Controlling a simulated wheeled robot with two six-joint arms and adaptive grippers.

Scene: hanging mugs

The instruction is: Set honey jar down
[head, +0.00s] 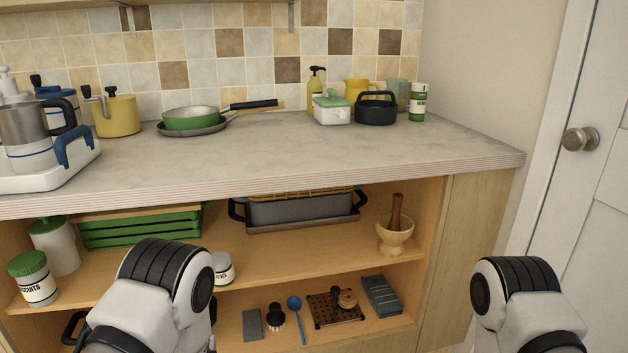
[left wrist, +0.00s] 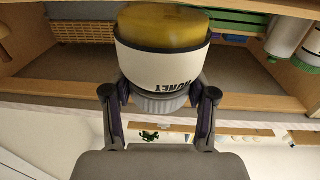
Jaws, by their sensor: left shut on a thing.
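The honey jar (left wrist: 158,50) fills the upper middle of the left wrist view. It has a yellow part, a white band with upside-down black HONEY lettering, and a ribbed grey lid. My left gripper (left wrist: 160,98) is shut on it, one finger on each side near the lid. In the head view my left arm hides that gripper. A small white lettered jar (head: 223,268) shows just right of the arm there; I cannot tell if it is the held one. My right arm is at lower right, its gripper out of frame.
The open cabinet holds a green crate (head: 140,228), a grey pan (head: 300,208), a mortar (head: 395,236) and a green-lidded biscuit jar (head: 35,279). The upper shelf (head: 300,260) has bare room in its middle. The counter (head: 300,150) overhangs the shelves.

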